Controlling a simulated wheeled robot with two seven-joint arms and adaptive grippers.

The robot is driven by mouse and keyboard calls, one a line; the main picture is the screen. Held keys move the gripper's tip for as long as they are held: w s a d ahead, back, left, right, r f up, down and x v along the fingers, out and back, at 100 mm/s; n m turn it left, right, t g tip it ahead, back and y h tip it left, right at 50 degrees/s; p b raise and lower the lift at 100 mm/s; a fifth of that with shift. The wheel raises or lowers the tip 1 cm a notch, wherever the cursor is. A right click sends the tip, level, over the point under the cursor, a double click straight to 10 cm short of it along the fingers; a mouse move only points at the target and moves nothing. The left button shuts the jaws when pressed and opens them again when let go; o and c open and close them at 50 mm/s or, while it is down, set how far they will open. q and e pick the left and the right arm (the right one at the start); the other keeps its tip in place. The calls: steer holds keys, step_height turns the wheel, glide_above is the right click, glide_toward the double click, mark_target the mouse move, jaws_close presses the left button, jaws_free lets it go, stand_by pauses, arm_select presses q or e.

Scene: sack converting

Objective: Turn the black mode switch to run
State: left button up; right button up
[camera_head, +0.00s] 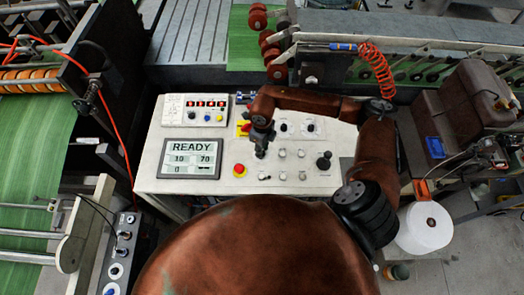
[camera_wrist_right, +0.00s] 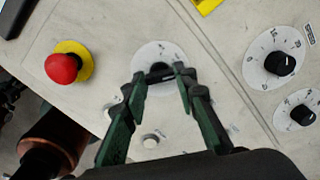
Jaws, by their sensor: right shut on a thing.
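The black mode switch (camera_wrist_right: 160,72) sits on a pale round label plate (camera_wrist_right: 150,54) on the light control panel (camera_head: 225,130). My right gripper (camera_wrist_right: 160,77) has one fingertip on each side of the switch and is shut on it; the switch's bar lies roughly across the wrist picture. The marks on the plate are too small and partly covered, so I cannot tell which position it points to. In the head view my right gripper (camera_head: 261,152) reaches down to the middle of the panel and hides the switch. My left gripper is not in view.
A red mushroom button on a yellow base (camera_wrist_right: 65,67) stands left of the switch. Two black dials (camera_wrist_right: 281,64) (camera_wrist_right: 303,115) lie to the right. Several small buttons (camera_head: 282,153), a black knob (camera_head: 323,162) and a READY display (camera_head: 191,158) surround the gripper.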

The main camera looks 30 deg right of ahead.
steer(key=shift+m+b, duration=0.7)
steer(key=shift+m, duration=0.9)
steer(key=o, duration=1.2)
steer(key=shift+c, duration=0.2)
steer(key=shift+r, duration=0.1)
step_height(320, 180, up, 12)
